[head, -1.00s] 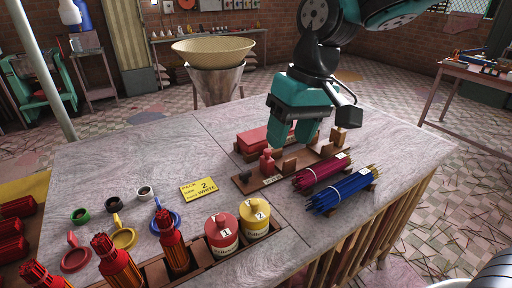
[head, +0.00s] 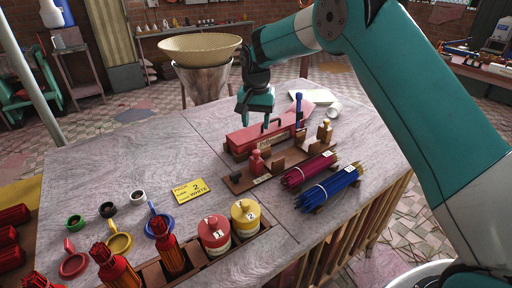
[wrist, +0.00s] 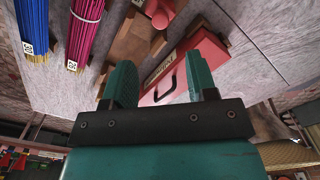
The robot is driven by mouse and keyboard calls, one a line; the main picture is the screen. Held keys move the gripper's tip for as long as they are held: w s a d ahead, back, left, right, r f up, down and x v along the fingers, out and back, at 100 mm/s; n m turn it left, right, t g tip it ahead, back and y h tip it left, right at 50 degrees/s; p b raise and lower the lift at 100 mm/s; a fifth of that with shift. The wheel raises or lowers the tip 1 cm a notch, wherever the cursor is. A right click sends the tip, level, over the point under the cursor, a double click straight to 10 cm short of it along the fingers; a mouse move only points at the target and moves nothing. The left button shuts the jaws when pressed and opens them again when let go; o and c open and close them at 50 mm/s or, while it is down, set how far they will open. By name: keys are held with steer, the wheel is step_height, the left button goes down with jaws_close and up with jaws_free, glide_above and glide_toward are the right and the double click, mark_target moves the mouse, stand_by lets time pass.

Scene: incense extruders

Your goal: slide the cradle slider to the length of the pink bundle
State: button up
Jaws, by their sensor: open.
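The pink bundle (head: 308,171) lies slanted at the right front of the table, with a white label; it also shows in the wrist view (wrist: 84,33). Beside it is the brown wooden cradle (head: 239,183), a long board bearing a red knobbed piece (head: 257,163) and upright wooden blocks (head: 277,164). I cannot tell for sure which piece is the slider. The red piece also shows in the wrist view (wrist: 159,14). My gripper (head: 255,124) is open and empty, behind the cradle and above the red box.
A red box (head: 243,141) with a black handle stands directly behind the cradle. A blue bundle (head: 331,187) lies in front of the pink one. Yellow card (head: 190,190), red jar (head: 214,236) and yellow jar (head: 245,216) are to the left and front.

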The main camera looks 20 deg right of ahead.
mark_target(256, 151)
step_height(256, 151, down, 10)
steer(key=shift+f+p, duration=0.2)
steer(key=shift+p, duration=0.9)
steer(key=shift+c, duration=0.2)
